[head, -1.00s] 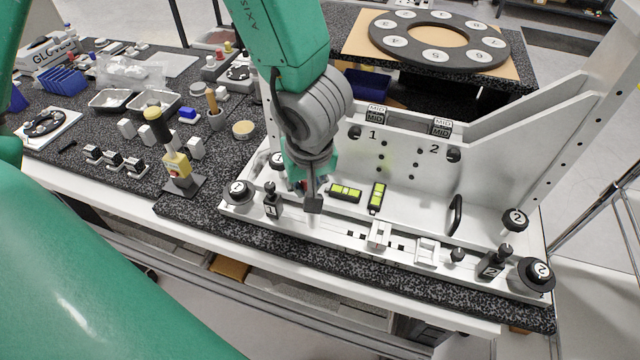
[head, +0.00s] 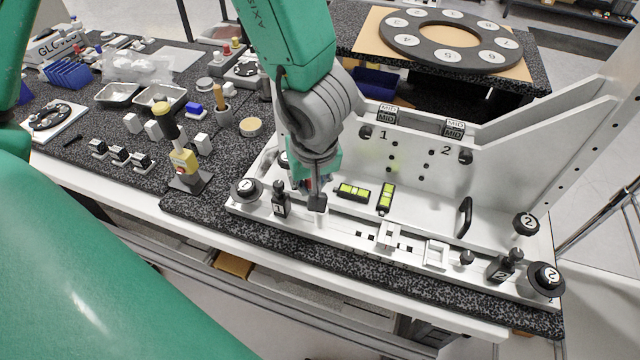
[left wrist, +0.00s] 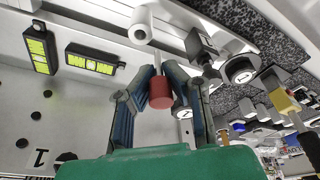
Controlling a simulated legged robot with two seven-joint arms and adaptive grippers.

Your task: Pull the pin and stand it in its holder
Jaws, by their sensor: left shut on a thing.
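My left gripper (head: 306,184) is low over the front left of the pale fixture (head: 400,178). In the left wrist view its blue fingers (left wrist: 161,90) are shut on the pin's red head (left wrist: 160,93). A thin pale shank runs from the red head toward a short light cylinder (left wrist: 141,26). I cannot make out which part is the holder. My right gripper is not in view.
A black clamp marked 1 (head: 280,200) and a round knob (head: 246,190) stand close left of the gripper. Two yellow-green levels (head: 353,192) are close right. A black handle (head: 464,217) is farther right. Trays and small parts crowd the left table.

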